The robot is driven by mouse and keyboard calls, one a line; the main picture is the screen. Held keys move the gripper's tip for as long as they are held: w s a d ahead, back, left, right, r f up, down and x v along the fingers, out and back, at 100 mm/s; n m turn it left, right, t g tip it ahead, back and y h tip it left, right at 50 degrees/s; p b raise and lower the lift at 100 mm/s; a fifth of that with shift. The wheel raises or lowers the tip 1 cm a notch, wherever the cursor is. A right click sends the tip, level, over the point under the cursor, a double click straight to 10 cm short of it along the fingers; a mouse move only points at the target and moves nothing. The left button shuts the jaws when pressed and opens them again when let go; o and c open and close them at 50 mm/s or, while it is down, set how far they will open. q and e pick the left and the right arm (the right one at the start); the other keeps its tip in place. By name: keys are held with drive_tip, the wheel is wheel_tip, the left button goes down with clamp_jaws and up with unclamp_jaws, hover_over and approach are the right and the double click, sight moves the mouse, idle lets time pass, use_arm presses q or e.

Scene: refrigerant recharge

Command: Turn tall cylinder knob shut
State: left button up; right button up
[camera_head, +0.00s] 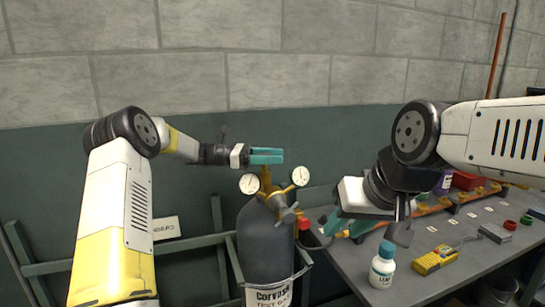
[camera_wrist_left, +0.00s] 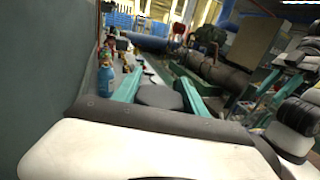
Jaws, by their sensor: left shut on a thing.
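The tall dark grey cylinder (camera_head: 262,240) stands upright at the middle of the head view, with a brass valve (camera_head: 266,178) and two round gauges on top. My left gripper (camera_head: 266,156) is at the top of this valve, its teal fingers level. In the left wrist view, a dark grey round knob (camera_wrist_left: 160,97) sits between the two teal fingers, and the gripper is shut on it. In the head view the fingers hide most of the knob. My right gripper (camera_head: 347,224) hangs over the left part of the table; its fingertips are partly hidden.
A grey table (camera_head: 405,272) on the right holds a white bottle (camera_head: 382,266) with a teal cap, a yellow meter (camera_head: 433,260) and several small parts. A green rail (camera_head: 215,255) runs behind the cylinder. A grey block wall stands behind.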

use_arm(q)
drive_tip(key=shift+m+g, duration=0.5)
drive_tip(key=shift+g, duration=0.3)
drive_tip(key=shift+s, duration=0.1)
drive_tip(key=o, duration=1.4)
drive_tip(key=shift+r, duration=0.25)
drive_tip(key=r, duration=0.3)
drive_tip(key=shift+s+a+r, duration=0.1)
drive_tip(key=shift+s+r, duration=0.05)
drive_tip(key=shift+s, duration=0.1)
drive_tip(key=s, duration=1)
drive_tip(key=s+r, duration=0.1)
drive_tip(key=s, duration=0.4)
drive_tip(key=shift+s+a+r, duration=0.1)
drive_tip(key=shift+s+a, duration=0.05)
drive_tip(key=shift+s, duration=0.1)
